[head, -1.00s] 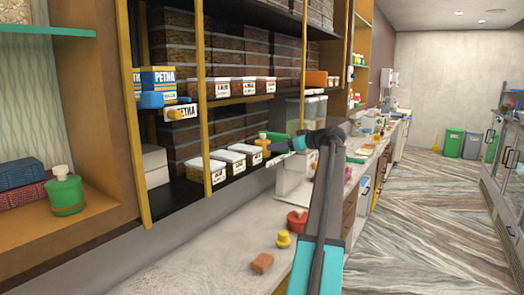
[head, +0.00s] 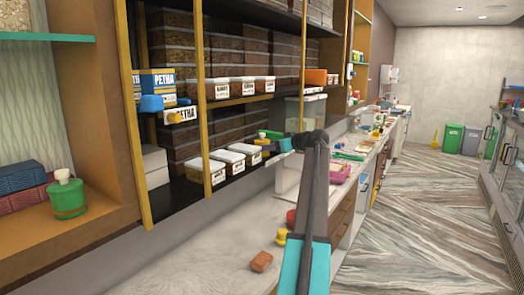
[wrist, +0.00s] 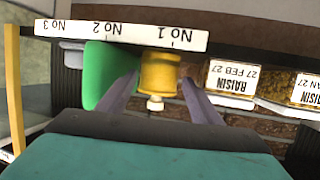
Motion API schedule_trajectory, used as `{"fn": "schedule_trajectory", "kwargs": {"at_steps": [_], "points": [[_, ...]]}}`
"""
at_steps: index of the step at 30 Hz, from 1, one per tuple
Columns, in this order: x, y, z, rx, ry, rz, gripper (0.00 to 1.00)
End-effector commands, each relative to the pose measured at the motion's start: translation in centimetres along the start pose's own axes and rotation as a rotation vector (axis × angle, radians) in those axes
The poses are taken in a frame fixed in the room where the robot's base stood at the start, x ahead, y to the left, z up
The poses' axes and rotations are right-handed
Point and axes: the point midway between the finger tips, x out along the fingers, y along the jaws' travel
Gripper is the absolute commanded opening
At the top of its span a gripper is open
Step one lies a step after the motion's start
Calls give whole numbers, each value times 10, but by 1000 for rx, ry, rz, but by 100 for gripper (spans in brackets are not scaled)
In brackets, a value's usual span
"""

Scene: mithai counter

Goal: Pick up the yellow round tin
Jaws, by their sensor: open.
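The yellow round tin (wrist: 158,75) has a pale knob and shows in the middle of the wrist view, between my fingers. It appears small and partly hidden on the shelf in the head view (head: 262,141). My gripper (wrist: 160,84) is open, with one finger on each side of the tin. I cannot tell whether either finger touches it. In the head view my gripper (head: 284,145) is at the shelf, close to the tin, its fingers hard to make out.
A green object (wrist: 105,72) stands close beside the tin, by the left finger. A white strip (wrist: 130,36) marked No 1 to No 3 runs along the shelf edge. Raisin-labelled boxes (wrist: 232,78) are at right. White-lidded boxes (head: 228,157) line the shelf.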

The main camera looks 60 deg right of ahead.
Motion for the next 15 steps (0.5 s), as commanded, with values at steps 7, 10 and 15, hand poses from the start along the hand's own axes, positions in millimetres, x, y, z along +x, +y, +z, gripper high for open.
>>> {"fn": "schedule_trajectory", "kwargs": {"at_steps": [7, 10, 15], "points": [[22, 1, -3, 0, -1, -3, 59], [33, 1, -3, 1, -1, -3, 59], [46, 1, -1, 0, -1, -2, 59]]}}
